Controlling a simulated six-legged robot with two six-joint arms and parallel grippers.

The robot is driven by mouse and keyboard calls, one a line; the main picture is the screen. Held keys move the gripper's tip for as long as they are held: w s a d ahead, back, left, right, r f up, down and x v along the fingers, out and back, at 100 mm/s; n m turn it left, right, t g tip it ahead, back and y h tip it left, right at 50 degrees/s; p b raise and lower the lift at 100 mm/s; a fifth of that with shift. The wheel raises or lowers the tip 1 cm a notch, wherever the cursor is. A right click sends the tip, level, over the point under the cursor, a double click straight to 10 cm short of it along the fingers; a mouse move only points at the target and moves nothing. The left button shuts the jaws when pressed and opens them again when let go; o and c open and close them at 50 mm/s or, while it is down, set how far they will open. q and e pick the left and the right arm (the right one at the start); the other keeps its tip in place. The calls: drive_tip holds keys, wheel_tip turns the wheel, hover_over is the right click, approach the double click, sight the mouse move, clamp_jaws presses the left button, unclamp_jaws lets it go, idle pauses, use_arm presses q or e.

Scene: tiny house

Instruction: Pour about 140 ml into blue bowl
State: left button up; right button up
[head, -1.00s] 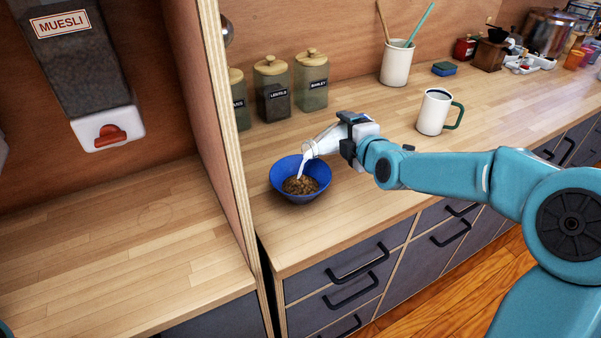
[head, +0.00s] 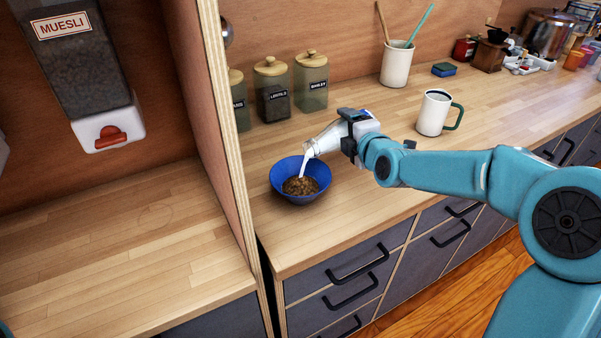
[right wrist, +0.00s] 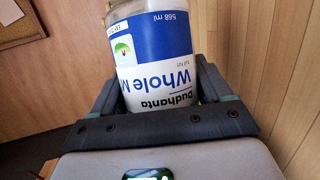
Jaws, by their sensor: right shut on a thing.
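The blue bowl (head: 316,193) stands on the wooden counter with brown muesli (head: 300,186) in it. My right gripper (head: 352,136) is shut on a glass milk bottle (head: 326,142), tilted with its mouth down to the left over the bowl. A white stream of milk (head: 304,166) runs from the mouth into the bowl. In the right wrist view the bottle's blue and white label (right wrist: 160,60) reads "Whole M", upside down, between the fingers. The milk level in the bowl is hard to tell. My left gripper is not in view.
A white mug (head: 433,113) with a green handle stands right of the bottle. Labelled jars (head: 272,90) stand behind the bowl. A wooden partition (head: 225,150) rises close to its left. The counter in front of the bowl is clear.

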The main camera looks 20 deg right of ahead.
drive_tip(key=shift+r, duration=0.3)
idle(0.4)
drive_tip(key=shift+n, duration=0.4)
idle(1.1)
drive_tip(key=shift+d, duration=0.1)
drive_tip(key=shift+f+m+b, duration=0.3)
drive_tip(key=shift+f+m, duration=0.4)
drive_tip(key=shift+f, duration=0.1)
drive_tip(key=shift+d+r+m+g+y+p, duration=0.15)
drive_tip(key=shift+m+g+y+p, duration=0.15)
drive_tip(key=shift+p, duration=0.6)
drive_tip(key=shift+w+d+f, duration=0.15)
drive_tip(key=shift+f, duration=0.25)
drive_tip(key=p, duration=0.2)
drive_tip(key=shift+d+r+m+p, duration=0.1)
drive_tip(key=shift+r+m+p, duration=0.05)
drive_tip(key=shift+m+p, duration=0.2)
drive_tip(key=shift+d+f+y+p, duration=0.2)
drive_tip(key=shift+f+y+p, duration=0.1)
drive_tip(key=shift+p, duration=0.2)
drive_tip(key=shift+f, duration=0.1)
